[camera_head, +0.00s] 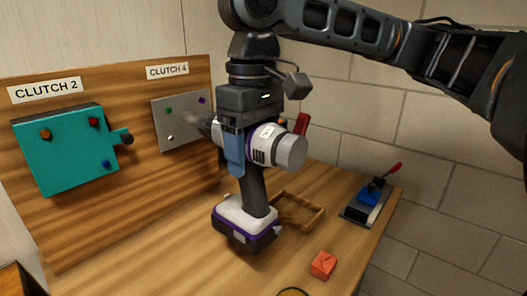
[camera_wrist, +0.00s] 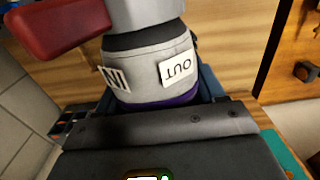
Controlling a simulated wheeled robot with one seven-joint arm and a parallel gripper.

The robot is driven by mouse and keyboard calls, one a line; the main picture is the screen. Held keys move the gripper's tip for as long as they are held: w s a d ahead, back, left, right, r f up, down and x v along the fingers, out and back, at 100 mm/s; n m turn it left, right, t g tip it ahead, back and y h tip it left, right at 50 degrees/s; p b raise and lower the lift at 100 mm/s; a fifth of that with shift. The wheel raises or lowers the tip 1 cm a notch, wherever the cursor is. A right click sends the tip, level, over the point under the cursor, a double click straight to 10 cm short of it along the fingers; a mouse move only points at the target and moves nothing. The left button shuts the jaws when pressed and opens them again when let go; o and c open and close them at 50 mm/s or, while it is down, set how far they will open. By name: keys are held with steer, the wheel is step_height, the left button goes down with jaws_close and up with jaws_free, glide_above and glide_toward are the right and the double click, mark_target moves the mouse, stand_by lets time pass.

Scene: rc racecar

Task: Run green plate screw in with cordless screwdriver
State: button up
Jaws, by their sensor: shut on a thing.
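My gripper (camera_head: 232,150) is shut on the cordless screwdriver (camera_head: 262,195), which is white, grey and purple. Its handle hangs down to a battery base. Its nose points left at the grey plate (camera_head: 183,137) under the CLUTCH 4 label; the bit is blurred, and I cannot tell whether it touches a screw. The green screw (camera_head: 168,110) sits at the plate's upper left, with a purple screw at the upper right and a white one at the lower left. In the wrist view, the screwdriver's collar (camera_wrist: 150,72) shows IN and OUT labels beside a red part (camera_wrist: 60,22).
A teal box (camera_head: 70,155) with several coloured screws and a side knob is on the wooden board under CLUTCH 2. On the bench are a wooden frame (camera_head: 313,214), an orange block (camera_head: 323,264) and a blue device with a red lever (camera_head: 371,193).

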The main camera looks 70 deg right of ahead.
steer(key=shift+w+d+b, duration=0.2)
steer(key=shift+w+d, duration=0.05)
steer(key=shift+w, duration=0.7)
steer(key=shift+w+d+b, duration=0.2)
steer(key=shift+w+d, duration=0.05)
steer(key=shift+w, duration=0.65)
steer(key=shift+w+d+p, duration=0.15)
steer(key=shift+w+d, duration=0.05)
steer(key=shift+w, duration=0.35)
steer(key=shift+w+d+p, duration=0.15)
steer(key=shift+w, duration=0.35)
steer(key=shift+r+p, duration=0.1)
steer(key=shift+p, duration=0.55)
